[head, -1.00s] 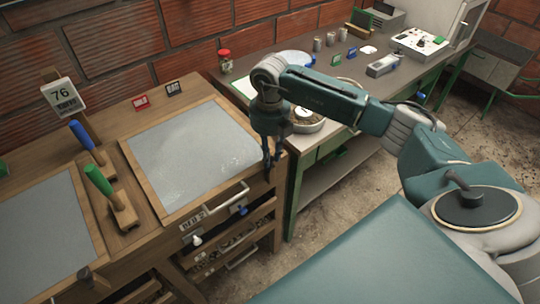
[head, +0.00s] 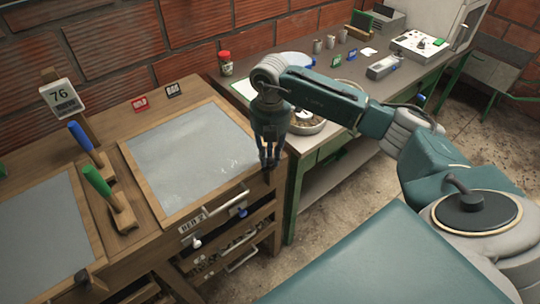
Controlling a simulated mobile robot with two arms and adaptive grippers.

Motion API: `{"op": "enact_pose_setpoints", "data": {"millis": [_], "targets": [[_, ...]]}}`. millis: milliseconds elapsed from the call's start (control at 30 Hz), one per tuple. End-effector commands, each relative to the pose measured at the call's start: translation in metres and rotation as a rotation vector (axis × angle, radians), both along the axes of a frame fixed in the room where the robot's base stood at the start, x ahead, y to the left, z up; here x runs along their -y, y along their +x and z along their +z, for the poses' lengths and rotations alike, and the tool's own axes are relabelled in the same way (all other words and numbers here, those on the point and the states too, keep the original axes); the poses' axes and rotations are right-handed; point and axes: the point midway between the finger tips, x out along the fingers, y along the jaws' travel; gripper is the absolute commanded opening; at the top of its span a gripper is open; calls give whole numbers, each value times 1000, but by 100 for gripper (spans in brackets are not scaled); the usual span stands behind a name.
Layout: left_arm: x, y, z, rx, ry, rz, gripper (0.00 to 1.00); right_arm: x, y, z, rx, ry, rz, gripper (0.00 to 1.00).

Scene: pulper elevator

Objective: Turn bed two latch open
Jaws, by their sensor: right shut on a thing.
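The bed two drawer front with its "BED 2" label (head: 192,221) is below the right-hand framed grey bed (head: 190,155). My right gripper (head: 269,164) points down at the front right corner of this bed's wooden frame. Its fingers are shut on a small part there, which looks to be the bed two latch. The fingers hide most of that part, so its angle cannot be told. A similar dark knob (head: 86,275) sits at the front edge of the left bed. My left gripper is not in view.
A pull handle (head: 226,201), a white knob (head: 196,242) and a blue knob (head: 242,212) are on the bed two front. Green (head: 98,180) and blue (head: 80,135) handled tools stand between the beds.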

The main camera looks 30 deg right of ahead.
Motion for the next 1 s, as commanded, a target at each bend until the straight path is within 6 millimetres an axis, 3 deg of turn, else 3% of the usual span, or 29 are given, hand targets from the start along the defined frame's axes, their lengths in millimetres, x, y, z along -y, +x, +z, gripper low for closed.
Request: {"op": "enact_pose_setpoints", "data": {"millis": [467,500,567,867,1000], "targets": [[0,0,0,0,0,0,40,0,1,1,2,0,-13,0],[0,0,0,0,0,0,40,0,1,1,2,0,-13,29],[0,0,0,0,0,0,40,0,1,1,2,0,-13,40],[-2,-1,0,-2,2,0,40,0,0,1,1,0,-11,40],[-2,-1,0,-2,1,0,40,0,1,14,4,0,-11,40]]}}
